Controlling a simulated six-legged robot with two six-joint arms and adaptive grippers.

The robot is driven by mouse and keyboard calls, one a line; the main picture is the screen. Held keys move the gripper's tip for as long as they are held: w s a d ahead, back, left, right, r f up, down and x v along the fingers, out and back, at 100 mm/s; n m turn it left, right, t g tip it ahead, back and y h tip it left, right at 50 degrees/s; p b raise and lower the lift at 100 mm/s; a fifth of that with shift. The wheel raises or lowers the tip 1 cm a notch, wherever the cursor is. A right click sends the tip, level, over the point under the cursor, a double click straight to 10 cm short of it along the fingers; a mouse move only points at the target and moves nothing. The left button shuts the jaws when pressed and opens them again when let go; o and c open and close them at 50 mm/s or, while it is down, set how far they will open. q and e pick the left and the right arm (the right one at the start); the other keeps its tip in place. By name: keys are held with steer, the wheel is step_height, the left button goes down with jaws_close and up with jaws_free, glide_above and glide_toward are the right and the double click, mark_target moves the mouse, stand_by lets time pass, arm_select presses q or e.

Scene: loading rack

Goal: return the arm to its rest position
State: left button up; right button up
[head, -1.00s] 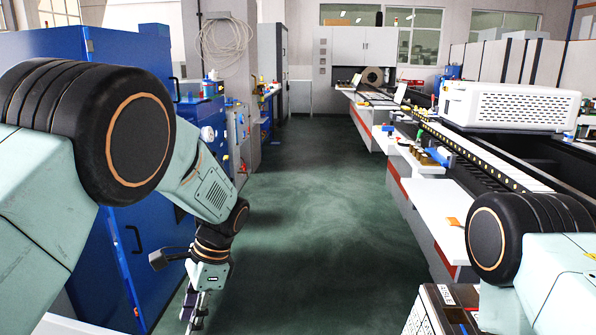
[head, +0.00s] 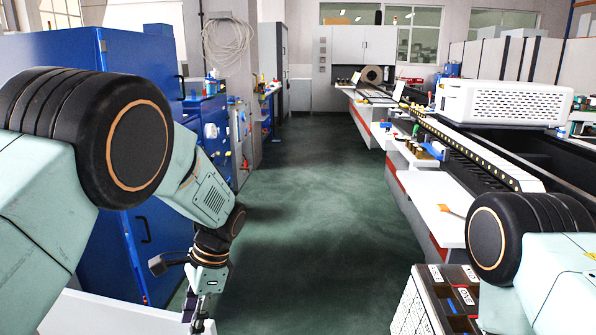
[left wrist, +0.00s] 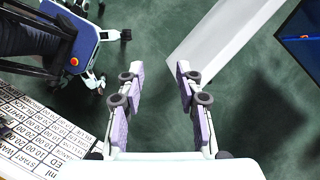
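My left arm comes in from the left in the head view and hangs down. Its gripper (head: 197,322) is at the bottom edge, over the green floor, beside a white panel. In the left wrist view my left gripper (left wrist: 160,78) shows two purple-grey padded fingers spread apart, with only floor between them. It holds nothing. My right arm shows at the lower right of the head view; its gripper is out of view.
A white panel (head: 90,320) lies low at left, before a blue cabinet (head: 148,100). A rack with labelled cells (head: 425,305) stands at bottom right. A long workbench (head: 430,200) lines the right side. The green floor (head: 315,200) between is clear.

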arm_select(q)
steer(key=s+a+f+n+h+b, duration=0.1)
steer(key=s+f+n+h+b, duration=0.15)
steer(key=s+f, duration=0.75)
steer(key=s+a+f+n+h+b, duration=0.1)
steer(key=s+f+n+b, duration=0.35)
steer(key=f, duration=0.85)
steer(key=s+f+n+t+b, duration=0.1)
steer(key=s+f+n, duration=0.1)
steer(key=s, duration=0.7)
steer(key=s+f+n+t+b, duration=0.1)
steer(key=s+f+n, duration=0.2)
steer(key=s, duration=0.7)
steer(key=shift+a+f, duration=0.35)
steer(key=shift+f, duration=0.15)
steer(key=shift+s+a+h, duration=0.1)
steer(key=shift+s+h, duration=0.05)
steer(key=shift+h, duration=0.1)
steer(key=shift+s+a, duration=0.1)
